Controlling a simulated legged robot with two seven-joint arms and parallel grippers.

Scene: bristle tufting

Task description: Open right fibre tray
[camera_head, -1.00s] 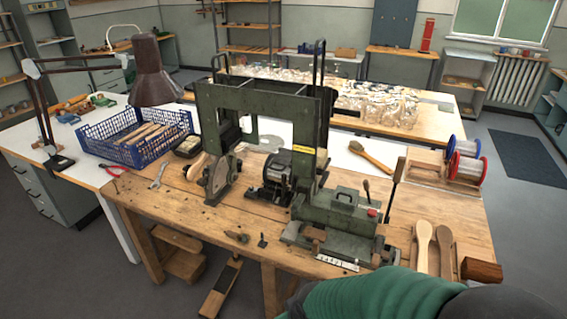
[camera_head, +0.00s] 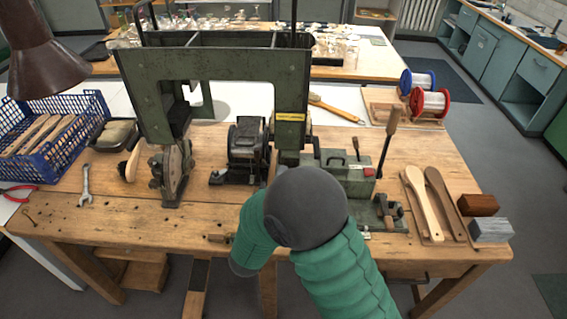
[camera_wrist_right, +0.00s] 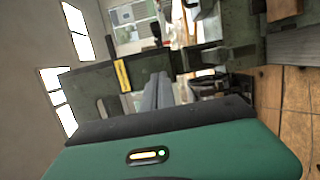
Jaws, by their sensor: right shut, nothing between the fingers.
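The green tufting machine (camera_head: 215,75) stands on the wooden bench, with a yellow label on its right upright. A green boxy unit (camera_head: 345,172) with a red knob and levers sits at its right side; I cannot tell which part is the right fibre tray. My right arm covers the unit's left and front. My right gripper (camera_wrist_right: 157,92) shows in the wrist view as grey fingers, shut and empty, in front of the machine's green frame (camera_wrist_right: 90,85). In the head view the arm hides its fingers. My left gripper is not in view.
Wooden brush handles (camera_head: 425,205), a brown block (camera_head: 478,205) and a grey block (camera_head: 490,231) lie at the bench's right. Wire spools (camera_head: 428,102) stand behind them. A blue crate (camera_head: 50,140) and a wrench (camera_head: 86,185) are at the left. The bench's front left is mostly clear.

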